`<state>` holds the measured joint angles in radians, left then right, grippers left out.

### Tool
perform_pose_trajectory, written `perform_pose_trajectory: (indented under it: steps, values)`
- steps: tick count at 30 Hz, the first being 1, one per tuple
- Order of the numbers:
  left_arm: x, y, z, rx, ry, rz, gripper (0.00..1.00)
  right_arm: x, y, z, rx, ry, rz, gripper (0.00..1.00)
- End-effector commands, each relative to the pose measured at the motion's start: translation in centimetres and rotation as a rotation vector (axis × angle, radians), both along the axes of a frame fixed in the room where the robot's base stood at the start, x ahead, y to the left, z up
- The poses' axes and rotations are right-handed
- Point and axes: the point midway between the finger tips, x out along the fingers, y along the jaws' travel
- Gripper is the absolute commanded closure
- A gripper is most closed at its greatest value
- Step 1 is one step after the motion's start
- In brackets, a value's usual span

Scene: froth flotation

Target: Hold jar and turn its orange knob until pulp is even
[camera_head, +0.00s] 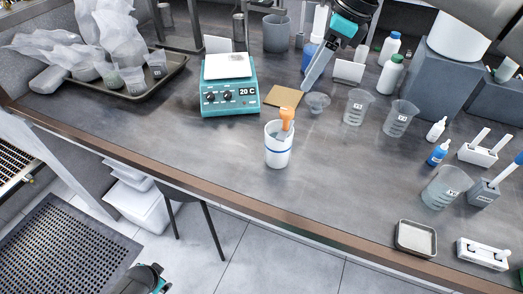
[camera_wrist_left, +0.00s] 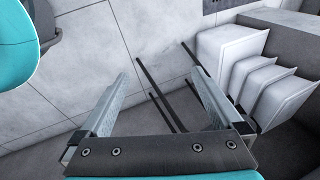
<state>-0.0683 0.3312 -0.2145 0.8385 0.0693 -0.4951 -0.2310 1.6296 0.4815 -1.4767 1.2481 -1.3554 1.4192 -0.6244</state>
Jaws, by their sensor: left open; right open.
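The jar (camera_head: 278,155) is white with a blue band and stands upright on the bench near its front edge. Its orange knob (camera_head: 287,114) sticks up from the top on a paddle, tilted slightly right. My left gripper (camera_wrist_left: 157,75) is open and empty in the left wrist view, over the floor, away from the jar.
A teal hotplate (camera_head: 231,98) stands behind and left of the jar. A metal tray (camera_head: 165,73) holds bags and cups. Bench around the jar is clear. White bins (camera_wrist_left: 235,53) stand below the bench.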

Motion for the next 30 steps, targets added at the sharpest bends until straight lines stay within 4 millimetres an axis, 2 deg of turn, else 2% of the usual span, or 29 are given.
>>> perform_pose_trajectory:
  steps: [1, 5, 9, 14, 21, 26, 27, 29, 30]
  values:
    - [2.7, 1.9, 1.7, 0.034, -0.024, -0.020, 0.00, 0.0, 0.0, 0.0, 0.001, 0.000, 0.000, 0.50]
    - [8.0, 5.6, 5.9, 0.109, -0.066, -0.064, 0.00, 0.0, 0.0, 0.0, 0.001, 0.001, 0.000, 0.50]
    - [13.3, 9.4, 11.2, 0.188, -0.119, -0.094, 0.00, 0.0, 0.1, 0.0, 0.001, 0.001, 0.000, 0.50]
    - [18.6, 13.2, 18.2, 0.275, -0.196, -0.109, 0.00, 0.0, 0.1, 0.0, 0.001, 0.001, 0.000, 0.50]
    - [24.6, 18.3, 30.3, 0.406, -0.323, -0.105, 0.00, 0.0, 0.1, 0.0, 0.001, 0.001, 0.000, 0.50]
    - [27.4, 20.6, 39.1, 0.509, -0.403, -0.123, 0.00, 0.0, 0.1, 0.0, 0.001, 0.001, 0.000, 0.50]
    - [28.0, 20.7, 41.5, 0.545, -0.421, -0.145, 0.00, 0.0, 0.1, 0.0, 0.001, 0.001, 0.000, 0.50]
    - [28.9, 20.0, 44.6, 0.618, -0.431, -0.224, 0.00, 0.0, 0.1, 0.0, 0.001, 0.001, 0.000, 0.50]
    - [29.5, 18.5, 45.5, 0.674, -0.419, -0.314, 0.00, 0.0, 0.1, 0.0, 0.001, 0.001, 0.000, 0.50]
